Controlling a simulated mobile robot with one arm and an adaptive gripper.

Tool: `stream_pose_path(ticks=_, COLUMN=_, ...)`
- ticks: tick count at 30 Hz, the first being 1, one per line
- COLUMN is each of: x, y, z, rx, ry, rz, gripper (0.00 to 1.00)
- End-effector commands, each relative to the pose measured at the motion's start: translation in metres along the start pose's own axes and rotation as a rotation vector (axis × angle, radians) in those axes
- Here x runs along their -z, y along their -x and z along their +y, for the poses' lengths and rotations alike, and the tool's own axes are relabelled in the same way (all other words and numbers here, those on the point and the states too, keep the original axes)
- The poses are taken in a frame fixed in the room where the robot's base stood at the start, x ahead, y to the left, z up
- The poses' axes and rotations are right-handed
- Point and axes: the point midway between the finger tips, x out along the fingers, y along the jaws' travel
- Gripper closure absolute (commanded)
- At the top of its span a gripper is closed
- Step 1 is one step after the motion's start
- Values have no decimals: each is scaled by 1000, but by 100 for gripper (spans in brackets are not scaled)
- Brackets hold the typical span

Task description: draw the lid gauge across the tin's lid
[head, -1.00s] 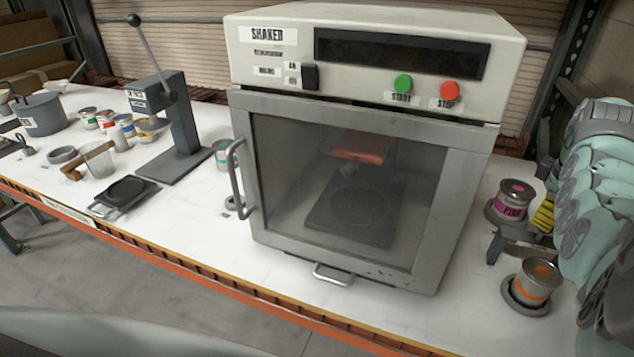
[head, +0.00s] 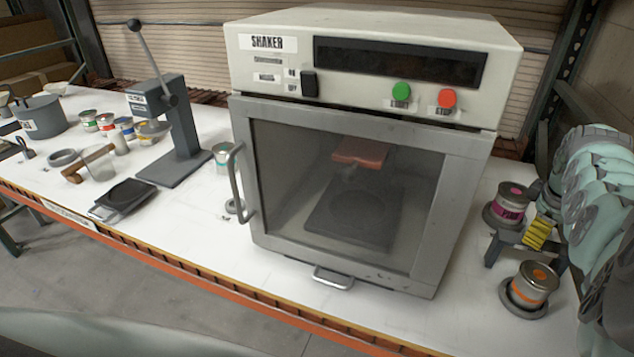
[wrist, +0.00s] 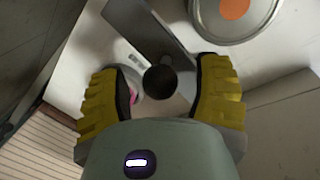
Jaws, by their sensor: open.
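My gripper (wrist: 165,92) is open, its yellow finger pads spread on either side of a dark round knob (wrist: 160,80). A gap shows between the knob and each pad. A flat grey metal piece (wrist: 140,32), likely the lid gauge, runs up from the knob. In the head view my gripper (head: 538,235) is at a grey bracket-like piece (head: 505,240) between two tins. The orange-marked tin (head: 534,283) stands upright in front; its lid (wrist: 232,14) shows at the wrist view's top. The pink-labelled tin (head: 509,204) stands behind, partly hidden in the wrist view.
The large shaker (head: 345,185) with its closed door stands just left of the tins. A lever press (head: 175,130), a black-topped scale (head: 125,196) and several small tins occupy the left bench.

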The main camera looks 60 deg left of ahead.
Motion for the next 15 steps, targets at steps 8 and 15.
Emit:
stream_pose_path(ticks=8, x=1, y=0, z=0, rx=0, ry=3, rz=1, gripper=55)
stream_pose_path(ticks=15, x=1, y=0, z=0, rx=0, ry=2, rz=0, gripper=80)
